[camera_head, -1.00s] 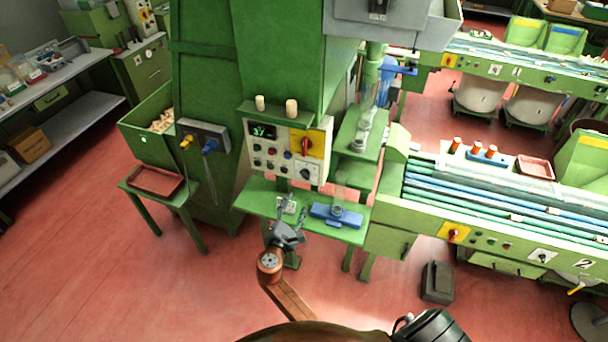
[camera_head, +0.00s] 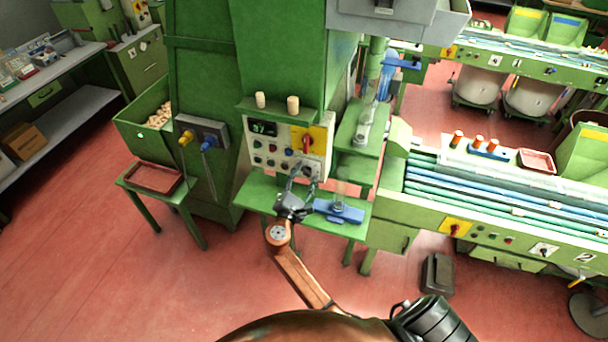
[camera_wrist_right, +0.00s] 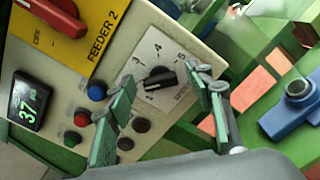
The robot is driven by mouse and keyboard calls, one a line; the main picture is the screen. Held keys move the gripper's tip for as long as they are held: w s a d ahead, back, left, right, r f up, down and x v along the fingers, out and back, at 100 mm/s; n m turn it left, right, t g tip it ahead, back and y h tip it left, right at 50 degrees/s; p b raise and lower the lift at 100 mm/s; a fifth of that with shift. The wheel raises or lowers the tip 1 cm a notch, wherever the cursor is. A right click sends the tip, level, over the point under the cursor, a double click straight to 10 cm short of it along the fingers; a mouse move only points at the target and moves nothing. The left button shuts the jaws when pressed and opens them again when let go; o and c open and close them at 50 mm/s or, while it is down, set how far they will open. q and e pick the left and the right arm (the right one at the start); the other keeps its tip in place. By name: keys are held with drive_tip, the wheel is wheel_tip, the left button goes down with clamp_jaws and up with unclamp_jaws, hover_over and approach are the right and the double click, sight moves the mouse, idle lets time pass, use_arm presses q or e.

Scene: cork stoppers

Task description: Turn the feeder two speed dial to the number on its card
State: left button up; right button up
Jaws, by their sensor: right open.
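The speed dial is a black knob (camera_wrist_right: 160,78) on a white numbered plate (camera_wrist_right: 150,52) in the right wrist view. The digits 3, 4 and 5 show along the plate's upper side; I cannot tell for sure which number the knob points at. The yellow label (camera_wrist_right: 75,28) beside it reads FEEDER 2. My right gripper (camera_wrist_right: 166,84) is open, its two green-grey fingers either side of the knob in this view, apart from it. In the head view my right gripper (camera_head: 302,180) is just below the control panel (camera_head: 284,150). I cannot make out a separate number card. My left gripper is out of view.
A red rotary switch (camera_wrist_right: 58,14) and a display (camera_wrist_right: 28,100) reading 37 share the panel with several round buttons. A green shelf (camera_head: 262,197) with a blue fixture (camera_head: 338,211) lies below. A conveyor (camera_head: 480,205) stands to the right.

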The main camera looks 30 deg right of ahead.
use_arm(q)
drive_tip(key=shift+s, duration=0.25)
use_arm(e)
drive_tip(key=shift+s, duration=0.1)
drive_tip(key=shift+c, duration=0.5)
drive_tip(key=shift+c, duration=0.9)
drive_tip(key=c, duration=0.9)
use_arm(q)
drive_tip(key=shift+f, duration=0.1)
